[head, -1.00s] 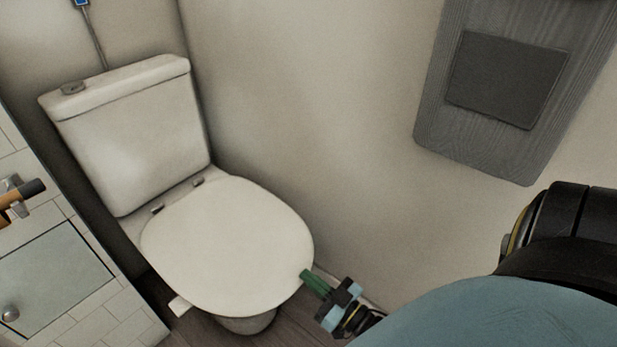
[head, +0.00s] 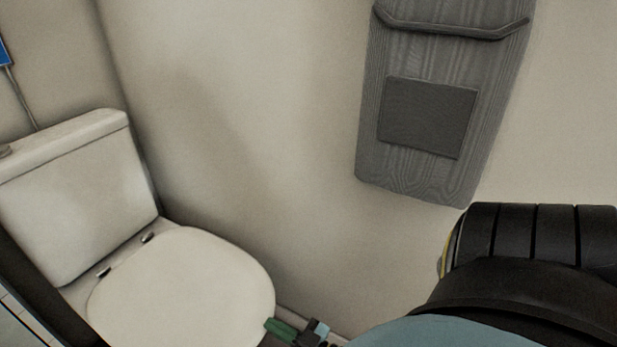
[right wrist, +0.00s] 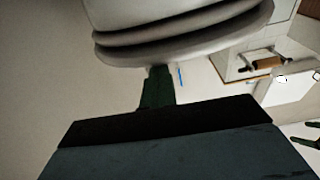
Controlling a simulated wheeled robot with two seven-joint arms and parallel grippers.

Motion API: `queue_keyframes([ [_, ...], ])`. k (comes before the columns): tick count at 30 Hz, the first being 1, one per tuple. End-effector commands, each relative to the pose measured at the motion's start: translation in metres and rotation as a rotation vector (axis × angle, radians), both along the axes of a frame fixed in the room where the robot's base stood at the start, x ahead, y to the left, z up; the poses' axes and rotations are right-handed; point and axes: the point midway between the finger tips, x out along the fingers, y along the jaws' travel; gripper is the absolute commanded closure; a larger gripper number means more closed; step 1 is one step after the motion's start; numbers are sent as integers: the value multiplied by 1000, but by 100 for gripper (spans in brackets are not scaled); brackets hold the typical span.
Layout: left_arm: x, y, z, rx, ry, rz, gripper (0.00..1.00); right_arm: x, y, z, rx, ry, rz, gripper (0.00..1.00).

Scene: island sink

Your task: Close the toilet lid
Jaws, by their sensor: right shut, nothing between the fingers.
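The white toilet lid (head: 185,292) lies flat over the bowl in the head view, hinged in front of the cistern (head: 75,205). My right gripper (head: 272,328) is at the lid's right front edge, its green fingers together and empty. The right wrist view shows the green fingers (right wrist: 157,88) just beneath the layered rim of the toilet lid and seat (right wrist: 185,35). I cannot tell whether they touch it. My left gripper is not in the head view.
A grey wooden wall panel (head: 418,172) hangs on the wall to the right of the toilet. In the right wrist view, a white cabinet with a wooden-handled fitting (right wrist: 262,64) stands at the right. Bare wall lies between toilet and panel.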

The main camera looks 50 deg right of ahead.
Motion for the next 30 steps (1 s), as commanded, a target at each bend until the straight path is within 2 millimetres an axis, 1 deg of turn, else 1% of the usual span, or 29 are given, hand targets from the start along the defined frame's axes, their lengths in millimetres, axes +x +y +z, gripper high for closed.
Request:
queue_keyframes([
  [1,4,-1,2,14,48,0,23,-3,0,6,0,5,1,100],
  [4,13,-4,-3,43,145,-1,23,-3,-1,19,0,-13,2,100],
  [9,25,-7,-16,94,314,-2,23,-2,-2,39,2,-39,6,100],
  [12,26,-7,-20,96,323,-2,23,-24,-5,20,2,-34,6,100],
  [18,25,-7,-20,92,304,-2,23,-58,-10,-4,3,-41,6,100],
  [21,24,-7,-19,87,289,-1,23,-70,-11,-13,3,-41,5,100],
  [25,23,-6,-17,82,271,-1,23,-80,-13,-18,2,-44,6,100],
  [30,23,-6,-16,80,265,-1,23,-83,-13,-20,3,-46,6,100],
])
